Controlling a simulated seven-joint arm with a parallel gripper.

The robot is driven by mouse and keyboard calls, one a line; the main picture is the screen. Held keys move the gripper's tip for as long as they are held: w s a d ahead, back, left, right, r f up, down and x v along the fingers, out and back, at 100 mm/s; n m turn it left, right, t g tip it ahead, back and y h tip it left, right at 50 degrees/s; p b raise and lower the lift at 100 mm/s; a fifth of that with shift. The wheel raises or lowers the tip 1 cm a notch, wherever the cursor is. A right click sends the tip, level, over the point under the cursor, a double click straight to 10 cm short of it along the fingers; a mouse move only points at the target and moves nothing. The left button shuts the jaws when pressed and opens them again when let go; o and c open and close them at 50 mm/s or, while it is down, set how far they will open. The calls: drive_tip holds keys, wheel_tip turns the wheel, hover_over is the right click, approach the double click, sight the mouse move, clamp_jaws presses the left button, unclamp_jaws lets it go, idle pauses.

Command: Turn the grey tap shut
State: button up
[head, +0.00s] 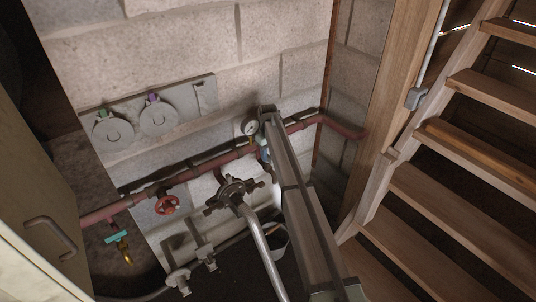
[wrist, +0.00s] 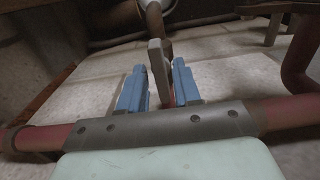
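The grey tap shows in the wrist view as a flat grey lever (wrist: 158,70), standing upright in the picture on a brownish pipe. My gripper (wrist: 159,88) has two blue fingers, open, one on each side of the lever. I cannot tell whether either finger touches it. In the head view my gripper (head: 264,152) is a small blue patch at the red pipe, mostly hidden by my arm. The grey tap cannot be made out there.
A red pipe (head: 198,171) runs along the block wall, with a gauge (head: 250,128), a red handwheel (head: 167,204) and a teal-handled tap (head: 118,237). A grey fitting (head: 232,190) with a bent pipe stands left of my arm. Wooden stairs (head: 448,190) are at the right.

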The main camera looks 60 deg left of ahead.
clamp_jaws()
drive_tip(key=shift+m, duration=0.4)
drive_tip(key=m, duration=0.3)
drive_tip(key=shift+s, duration=0.1)
drive_tip(key=shift+m, duration=1.8)
drive_tip(key=shift+o, duration=1)
unclamp_jaws()
